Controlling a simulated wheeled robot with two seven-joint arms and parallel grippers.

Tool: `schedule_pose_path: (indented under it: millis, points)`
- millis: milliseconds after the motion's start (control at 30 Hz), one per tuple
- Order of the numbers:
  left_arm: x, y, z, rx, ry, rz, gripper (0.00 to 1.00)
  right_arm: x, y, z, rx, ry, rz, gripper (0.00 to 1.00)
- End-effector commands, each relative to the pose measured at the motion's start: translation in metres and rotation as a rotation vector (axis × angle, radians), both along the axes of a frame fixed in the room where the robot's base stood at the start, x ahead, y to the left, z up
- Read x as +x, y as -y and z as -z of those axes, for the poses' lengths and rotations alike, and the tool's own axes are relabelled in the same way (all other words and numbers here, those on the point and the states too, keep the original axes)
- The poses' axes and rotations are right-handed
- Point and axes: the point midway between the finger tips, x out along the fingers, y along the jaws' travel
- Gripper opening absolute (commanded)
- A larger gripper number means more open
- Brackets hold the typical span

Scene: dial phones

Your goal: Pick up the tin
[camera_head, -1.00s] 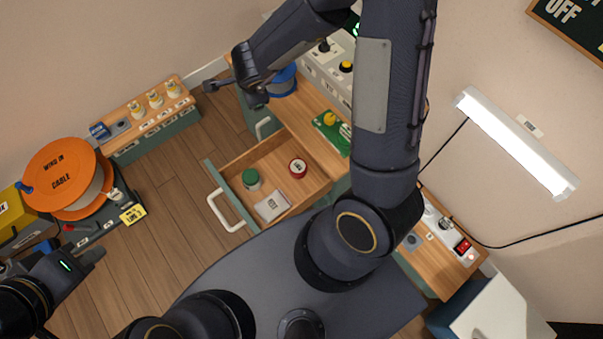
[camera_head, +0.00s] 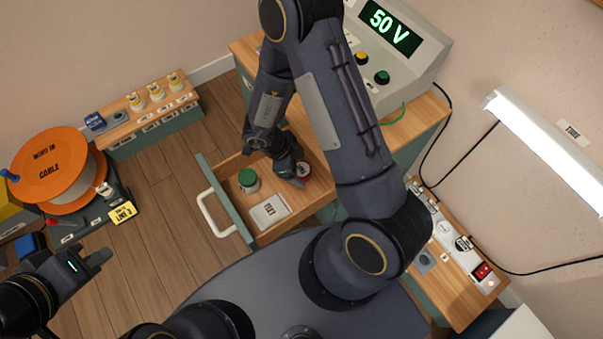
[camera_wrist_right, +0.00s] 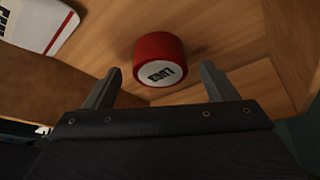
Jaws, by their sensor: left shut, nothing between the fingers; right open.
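The open drawer (camera_head: 209,174) holds a round red container with a white lettered face (camera_head: 305,169), which also shows in the right wrist view (camera_wrist_right: 160,72). A green-lidded pot (camera_head: 248,179) and a flat white case with red edging (camera_head: 270,210) lie in the drawer too; the case also shows in the wrist view (camera_wrist_right: 38,22). I cannot tell by name which is the tin. My right gripper (camera_wrist_right: 158,88) is open and empty, low in the drawer, with the red container just beyond and between its fingertips. My left gripper (camera_head: 104,257) is shut and empty, away at the lower left.
The drawer walls stand close around my right gripper. A 50 V display box (camera_head: 390,50) stands on the bench behind my right arm. An orange cable reel (camera_head: 50,170) and a low shelf with bottles (camera_head: 150,115) are at the left. Floor between is clear.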

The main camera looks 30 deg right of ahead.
Motion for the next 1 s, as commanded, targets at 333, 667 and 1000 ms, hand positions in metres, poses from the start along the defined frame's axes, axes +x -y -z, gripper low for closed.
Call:
schedule_pose_path:
  millis: [333,667,1000]
  points:
    - [0.0000,0.0001,0.0038,0.000,0.000,0.000,0.00,-0.0015,0.0029,0.0070,0.001,0.001,-0.001,0.76]
    - [0.0000,0.0001,0.0038,0.000,0.000,0.000,0.00,-0.0014,0.0028,0.0069,0.001,0.002,0.000,0.33]
    - [0.0000,0.0001,0.0012,0.000,0.000,0.000,0.00,-0.0013,0.0027,0.0040,0.001,0.002,0.000,0.28]
